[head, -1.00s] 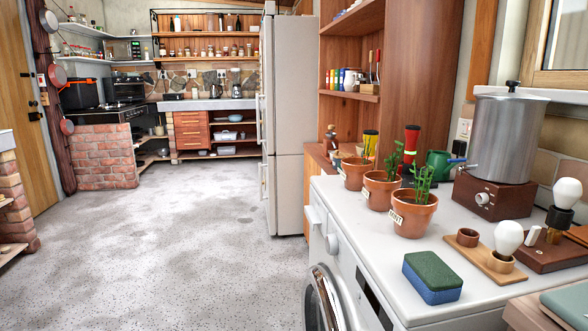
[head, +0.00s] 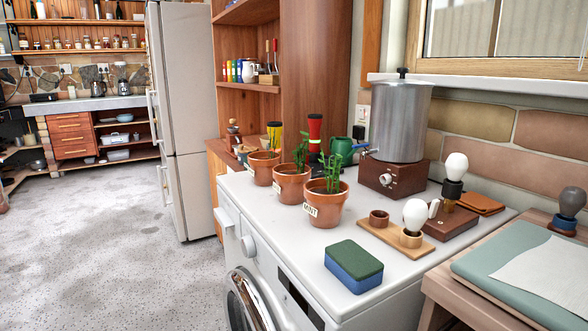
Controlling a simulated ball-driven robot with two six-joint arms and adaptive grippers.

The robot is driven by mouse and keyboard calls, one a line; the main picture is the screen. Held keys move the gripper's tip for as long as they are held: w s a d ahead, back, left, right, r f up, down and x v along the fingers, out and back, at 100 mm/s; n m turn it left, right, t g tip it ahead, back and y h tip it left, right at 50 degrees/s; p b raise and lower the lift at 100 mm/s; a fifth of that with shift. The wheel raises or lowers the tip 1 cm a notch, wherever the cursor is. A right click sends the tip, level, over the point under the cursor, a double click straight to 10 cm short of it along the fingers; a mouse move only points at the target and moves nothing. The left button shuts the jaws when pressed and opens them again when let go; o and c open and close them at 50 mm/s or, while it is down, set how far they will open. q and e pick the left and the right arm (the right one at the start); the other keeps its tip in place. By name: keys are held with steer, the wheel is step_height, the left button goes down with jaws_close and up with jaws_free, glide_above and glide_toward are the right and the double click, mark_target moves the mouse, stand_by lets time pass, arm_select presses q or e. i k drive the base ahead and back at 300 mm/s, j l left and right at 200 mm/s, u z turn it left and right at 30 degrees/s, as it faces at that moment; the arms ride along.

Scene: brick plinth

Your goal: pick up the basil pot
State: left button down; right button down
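Three terracotta pots stand in a row on the white washing machine top (head: 366,240). The front pot (head: 327,212) has green stems and a label that seems to read MINT. The middle pot (head: 291,187) holds a tall green plant; its label is too small to read. The back pot (head: 263,172) shows little or no green and has a small label that I cannot read. I cannot tell which one is the basil pot. Neither of my grippers is in view.
A green and blue sponge (head: 353,267) lies in front of the pots. A wooden board with a white bulb (head: 415,214) and a metal urn (head: 400,120) stand to the right. A green watering can (head: 343,150) is behind. The floor at left is clear.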

mark_target(289, 178)
steer(key=i+j+z, duration=0.1)
steer(key=z, duration=0.3)
steer(key=j+z, duration=0.15)
steer(key=z, duration=0.25)
steer(key=i+j+z, duration=0.25)
steer(key=j, duration=0.35)
steer(key=j+z, duration=0.2)
steer(key=j, duration=0.45)
steer(key=i+j+z, duration=0.1)
steer(key=j+z, duration=0.15)
steer(key=j, duration=0.4)
